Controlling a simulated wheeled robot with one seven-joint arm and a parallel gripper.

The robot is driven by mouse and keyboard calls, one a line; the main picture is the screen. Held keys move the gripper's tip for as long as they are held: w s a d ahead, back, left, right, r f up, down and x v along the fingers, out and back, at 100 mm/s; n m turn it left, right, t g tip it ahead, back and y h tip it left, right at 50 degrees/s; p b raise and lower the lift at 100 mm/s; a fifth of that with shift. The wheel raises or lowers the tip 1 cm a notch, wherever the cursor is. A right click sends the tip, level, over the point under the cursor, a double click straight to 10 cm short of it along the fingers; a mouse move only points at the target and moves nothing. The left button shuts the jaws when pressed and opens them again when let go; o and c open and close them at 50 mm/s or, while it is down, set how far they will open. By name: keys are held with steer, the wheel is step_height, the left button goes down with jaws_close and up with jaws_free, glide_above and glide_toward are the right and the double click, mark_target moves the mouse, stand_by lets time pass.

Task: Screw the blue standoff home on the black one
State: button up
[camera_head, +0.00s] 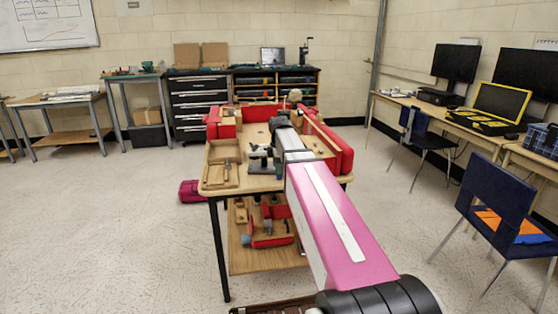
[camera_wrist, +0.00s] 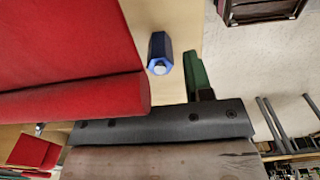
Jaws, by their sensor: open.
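The blue standoff (camera_wrist: 160,52) shows in the wrist view, just above the middle, as a short hexagonal post with a pale round end facing down in the picture. It lies or stands against the light wood surface, beside a red padded block (camera_wrist: 75,55). I cannot make out the black standoff in either view. My gripper's fingers do not show clearly in the wrist view. In the head view my pink arm reaches forward over the workbench (camera_head: 228,187) and hides what is at its end. Nothing is visibly gripping the blue standoff.
In the wrist view, a dark grey bar (camera_wrist: 165,124) with screw heads lies below the standoff, with a green piece (camera_wrist: 197,76) beside it. In the head view, a wooden tray (camera_head: 222,174) sits at the bench's left front. Red bumpers (camera_head: 338,150) edge the bench.

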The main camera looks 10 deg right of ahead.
steer(key=shift+f, duration=0.85)
jaws_close()
steer(key=shift+r, duration=3.55)
steer(key=shift+s, duration=0.1)
